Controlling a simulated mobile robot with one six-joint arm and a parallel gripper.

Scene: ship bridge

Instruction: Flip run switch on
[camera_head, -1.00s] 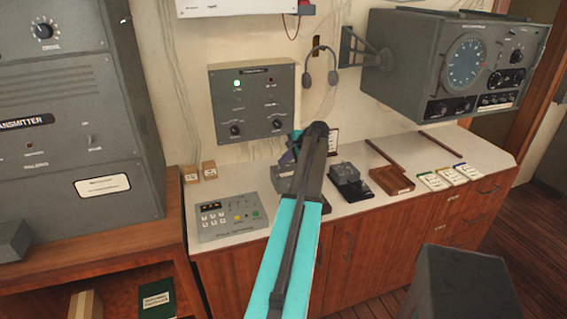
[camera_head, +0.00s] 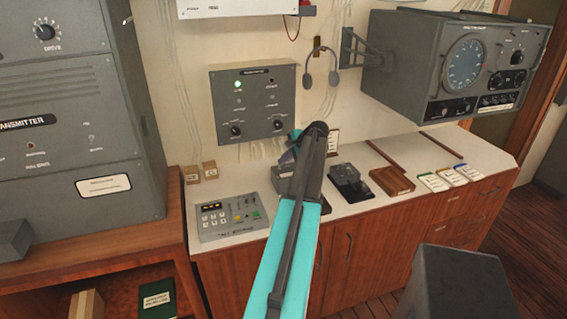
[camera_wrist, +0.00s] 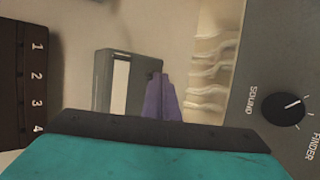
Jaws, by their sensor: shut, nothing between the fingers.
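I cannot make out a switch marked run in either view. My gripper (camera_head: 290,152) is at the end of my teal arm, above the counter and in front of the wall, below the grey wall panel (camera_head: 252,100). In the wrist view the purple fingers (camera_wrist: 160,98) are shut and empty. They overlap the right side of a small grey box with a pale face (camera_wrist: 121,82); I cannot tell if they touch it. A grey box (camera_head: 281,180) on the counter is partly hidden by my arm. The wall panel has a lit green lamp and two lower knobs.
A keypad console (camera_head: 232,216) stands left on the counter (camera_head: 345,210). A black device (camera_head: 350,182) and a brown block (camera_head: 390,181) stand right of my arm. A headset (camera_head: 321,70) hangs above. The wrist view shows a knob (camera_wrist: 283,109) and a dark numbered strip (camera_wrist: 33,80).

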